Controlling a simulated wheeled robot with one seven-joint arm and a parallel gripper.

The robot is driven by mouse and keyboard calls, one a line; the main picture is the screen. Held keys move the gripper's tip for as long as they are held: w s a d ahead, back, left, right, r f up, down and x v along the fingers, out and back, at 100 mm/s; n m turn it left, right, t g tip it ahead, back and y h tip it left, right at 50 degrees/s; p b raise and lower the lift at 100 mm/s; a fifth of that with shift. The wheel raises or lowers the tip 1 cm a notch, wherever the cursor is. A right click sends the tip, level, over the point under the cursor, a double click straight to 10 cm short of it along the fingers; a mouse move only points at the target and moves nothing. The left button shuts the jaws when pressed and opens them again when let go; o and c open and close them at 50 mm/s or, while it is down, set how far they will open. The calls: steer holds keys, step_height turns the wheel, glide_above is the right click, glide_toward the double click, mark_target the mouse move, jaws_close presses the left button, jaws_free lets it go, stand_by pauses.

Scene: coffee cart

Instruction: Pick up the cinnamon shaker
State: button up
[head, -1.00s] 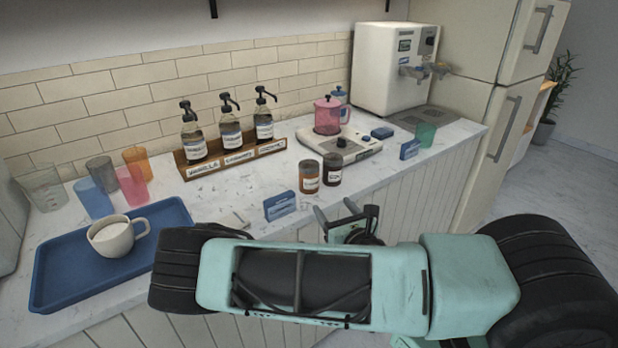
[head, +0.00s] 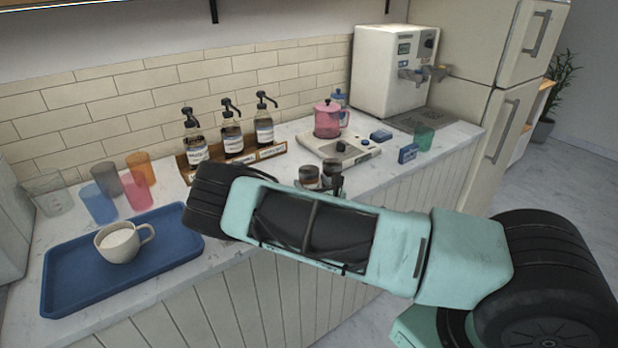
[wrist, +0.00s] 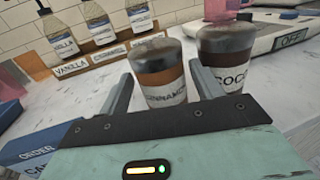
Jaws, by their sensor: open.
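The cinnamon shaker (wrist: 158,70) stands upright in the wrist view, brown with a dark cap and a white label. My gripper (wrist: 162,80) is open, with one finger on each side of the shaker's lower part in that view. I cannot tell whether the fingers touch it. The right finger lies between it and the cocoa shaker (wrist: 227,62), close on the right. In the head view, the tops of the cinnamon shaker (head: 310,173) and the cocoa shaker (head: 332,178) show above my arm. My arm hides their lower parts and most of the gripper.
A blue order sign (wrist: 38,140) stands left of my gripper. Syrup bottles on a wooden rack (head: 270,152) stand behind the shakers. A hot plate (head: 355,153) with a pink pot (head: 327,120) is behind right. A blue tray (head: 75,285) with a cup (head: 118,243) is left.

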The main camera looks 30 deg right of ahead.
steer(key=shift+x, duration=1.05)
steer(key=c, duration=0.8)
